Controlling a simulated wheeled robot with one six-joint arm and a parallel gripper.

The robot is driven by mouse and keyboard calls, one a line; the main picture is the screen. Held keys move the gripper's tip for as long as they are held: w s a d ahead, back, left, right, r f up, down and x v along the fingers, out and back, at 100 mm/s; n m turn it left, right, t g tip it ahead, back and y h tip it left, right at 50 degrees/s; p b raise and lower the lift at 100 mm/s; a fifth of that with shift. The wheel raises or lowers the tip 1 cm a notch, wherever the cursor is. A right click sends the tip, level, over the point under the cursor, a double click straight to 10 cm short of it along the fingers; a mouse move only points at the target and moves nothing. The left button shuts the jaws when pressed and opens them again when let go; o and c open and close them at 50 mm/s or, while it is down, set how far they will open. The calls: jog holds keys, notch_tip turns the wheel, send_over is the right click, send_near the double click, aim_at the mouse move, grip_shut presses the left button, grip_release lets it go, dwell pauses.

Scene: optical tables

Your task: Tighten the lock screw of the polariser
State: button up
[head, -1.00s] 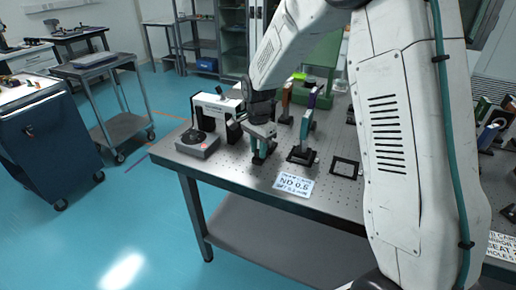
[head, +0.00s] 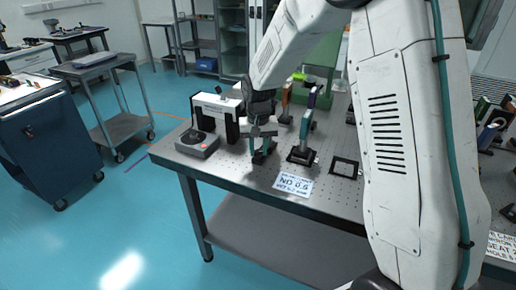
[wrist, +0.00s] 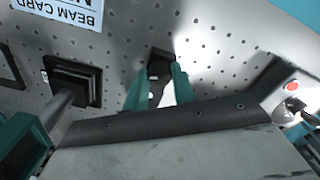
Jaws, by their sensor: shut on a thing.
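My gripper (head: 262,150) is low over the near left part of the optical table, pointing down. In the wrist view its teal fingers (wrist: 157,80) are closed about a small part on a dark mount (wrist: 160,58), taken to be the polariser's lock screw. The screw itself is hidden between the fingers, so I cannot see how far it is turned. In the head view my gripper covers most of this mount, and only its dark foot (head: 257,160) shows on the table.
To the right are an upright mount on a black base (head: 301,156), an empty black frame (head: 345,167) and a beam card sign (head: 293,184). The table's front edge is close.

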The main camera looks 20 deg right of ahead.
aim_at(258, 151)
jog(key=shift+n, duration=1.6)
jog(key=o, duration=1)
notch_tip(258, 151, up, 8)
jog(key=shift+f, duration=0.1)
